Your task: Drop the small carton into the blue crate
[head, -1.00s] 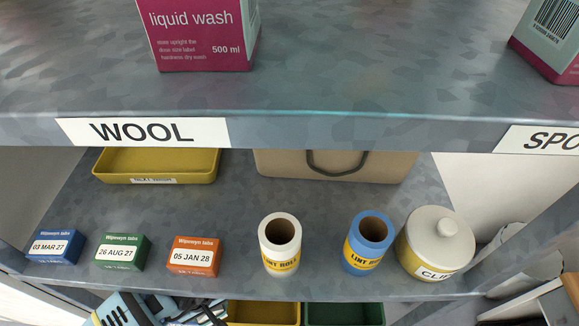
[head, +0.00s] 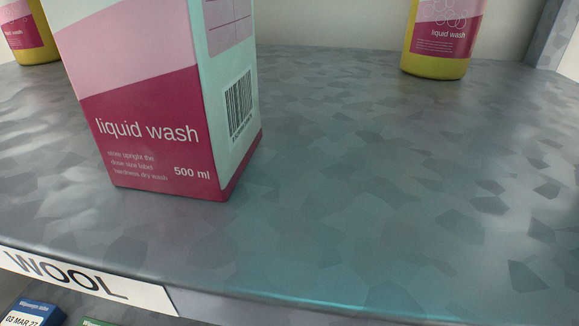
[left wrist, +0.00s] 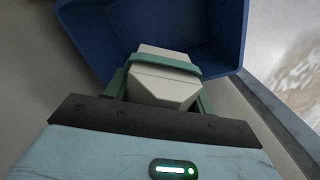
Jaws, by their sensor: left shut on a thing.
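In the left wrist view, my left gripper (left wrist: 161,92) is shut on a small carton (left wrist: 163,82). Neither gripper nor the blue crate shows in the head view. My right gripper is not in view.
The head view shows a grey shelf (head: 350,200) with a large pink liquid wash carton (head: 160,130). A yellow bottle (head: 440,40) stands at the back right, another (head: 28,35) at the back left. The WOOL label (head: 80,283) is on the shelf's front edge. The shelf's middle right is clear.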

